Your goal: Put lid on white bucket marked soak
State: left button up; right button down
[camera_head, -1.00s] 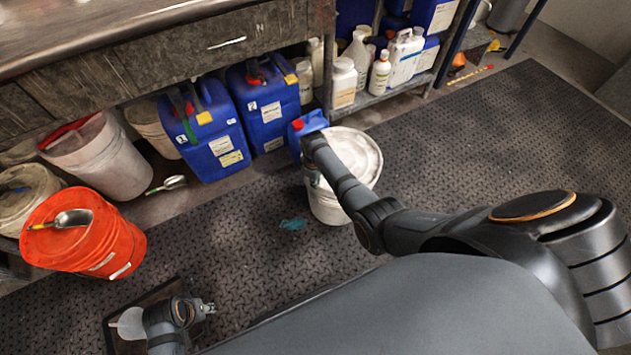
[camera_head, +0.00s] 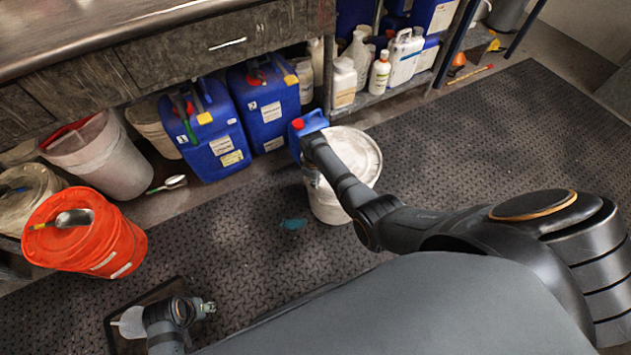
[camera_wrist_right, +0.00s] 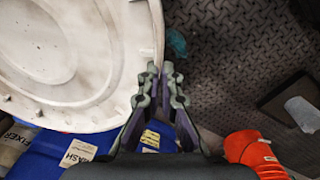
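The round off-white lid (camera_head: 357,152) lies over the top of the white bucket (camera_head: 328,205) on the floor mat. It also fills the upper left of the right wrist view (camera_wrist_right: 70,55). I cannot tell whether it is seated all round. No soak mark is readable. My right gripper (camera_wrist_right: 161,72) is at the lid's edge, its fingers nearly together, one over the lid and one outside. They appear shut on the rim. In the head view my right arm hides the contact. My left gripper (camera_head: 207,308) is low at the left, by a tray; its fingers are too small to judge.
A small blue jug (camera_head: 303,127) stands close behind the bucket. Large blue canisters (camera_head: 210,140) stand under the bench. An orange bucket (camera_head: 85,235) with a scoop is at the left. A dark tray (camera_head: 112,335) lies low left. The mat (camera_head: 490,150) is clear to the right.

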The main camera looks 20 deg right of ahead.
jog(key=shift+f+b, duration=1.05)
jog(key=shift+f, duration=0.25)
jog(key=c, duration=1.4)
grip_release()
jog(key=shift+c, duration=0.2)
notch_tip(320, 180, up, 12)
jog(key=shift+a, duration=0.2)
jog(key=shift+s, duration=0.1)
